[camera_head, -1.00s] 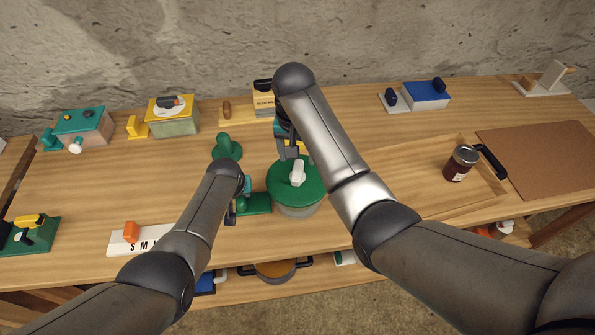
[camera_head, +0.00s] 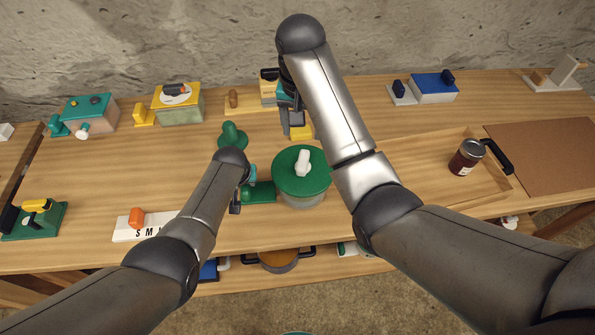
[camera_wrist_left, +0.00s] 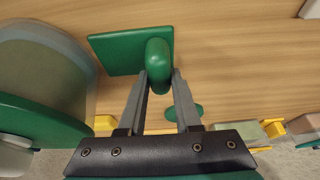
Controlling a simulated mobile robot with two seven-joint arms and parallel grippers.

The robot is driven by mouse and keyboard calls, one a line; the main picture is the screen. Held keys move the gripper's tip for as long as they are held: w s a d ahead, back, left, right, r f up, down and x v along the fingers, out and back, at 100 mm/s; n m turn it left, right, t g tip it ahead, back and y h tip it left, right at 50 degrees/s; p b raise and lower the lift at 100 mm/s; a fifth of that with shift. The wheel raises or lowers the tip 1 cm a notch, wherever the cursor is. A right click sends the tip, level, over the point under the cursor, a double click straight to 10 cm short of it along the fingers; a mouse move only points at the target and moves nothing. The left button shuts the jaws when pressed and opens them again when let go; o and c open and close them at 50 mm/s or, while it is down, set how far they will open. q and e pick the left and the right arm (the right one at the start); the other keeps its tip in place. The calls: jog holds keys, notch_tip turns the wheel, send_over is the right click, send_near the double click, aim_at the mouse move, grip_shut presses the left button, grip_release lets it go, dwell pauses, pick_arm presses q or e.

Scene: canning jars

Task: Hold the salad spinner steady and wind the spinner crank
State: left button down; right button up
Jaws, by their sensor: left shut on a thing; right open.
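The salad spinner (camera_head: 305,201) has a green lid (camera_head: 287,181) with a white crank knob (camera_head: 303,162) standing on it. It sits upright on the bench; its side and lid edge show at the left of the left wrist view (camera_wrist_left: 45,125). A green base plate (camera_head: 262,192) with an upright green handle (camera_wrist_left: 157,65) is beside it. My left gripper (camera_head: 241,194) is shut on this handle, its fingers (camera_wrist_left: 160,88) on either side. My right gripper (camera_head: 295,128) is open and empty, behind the spinner and apart from the crank knob.
A green knobbed piece (camera_head: 232,136) stands behind my left gripper. A shallow wooden tray (camera_head: 420,165) with a dark jar (camera_head: 467,157) is at the right. A white lettered board (camera_head: 150,232) lies front left.

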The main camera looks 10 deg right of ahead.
pick_arm(q)
jog(key=c, duration=0.5)
grip_release()
jog(key=shift+r, duration=0.1)
jog(key=shift+v, duration=5.95)
jog(key=shift+s+a, duration=0.1)
